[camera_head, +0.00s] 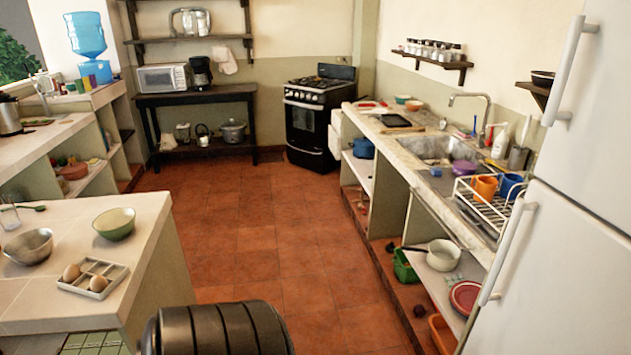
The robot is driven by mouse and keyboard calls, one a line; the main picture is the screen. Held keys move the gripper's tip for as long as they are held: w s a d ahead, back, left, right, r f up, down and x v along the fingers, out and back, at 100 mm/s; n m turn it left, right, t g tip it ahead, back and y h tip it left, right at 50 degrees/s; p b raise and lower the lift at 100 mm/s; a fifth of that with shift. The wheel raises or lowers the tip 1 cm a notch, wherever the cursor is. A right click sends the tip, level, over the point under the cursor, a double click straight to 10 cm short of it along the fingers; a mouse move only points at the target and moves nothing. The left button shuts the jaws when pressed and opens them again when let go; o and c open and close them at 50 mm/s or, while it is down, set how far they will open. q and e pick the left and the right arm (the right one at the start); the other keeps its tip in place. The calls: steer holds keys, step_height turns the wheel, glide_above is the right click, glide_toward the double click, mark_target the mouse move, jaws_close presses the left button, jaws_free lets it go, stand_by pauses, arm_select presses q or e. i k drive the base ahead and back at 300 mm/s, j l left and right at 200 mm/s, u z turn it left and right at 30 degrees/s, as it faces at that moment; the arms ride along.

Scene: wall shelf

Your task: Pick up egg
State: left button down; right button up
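Two brown eggs sit in a small pale egg tray (116,272) on the tiled counter at the lower left. One egg (72,272) is at the tray's left end. The other egg (98,283) is near its front, right of the first. Neither of my grippers is in view, so nothing shows of their state or their distance from the eggs.
A metal bowl (28,246) and a green bowl (114,223) stand on the same counter (150,207) behind the tray. The tiled floor (240,240) is open between this counter and the sink counter. A white fridge (560,260) stands at right.

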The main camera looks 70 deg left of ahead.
mark_target(72, 272)
steer(key=u, duration=3.6)
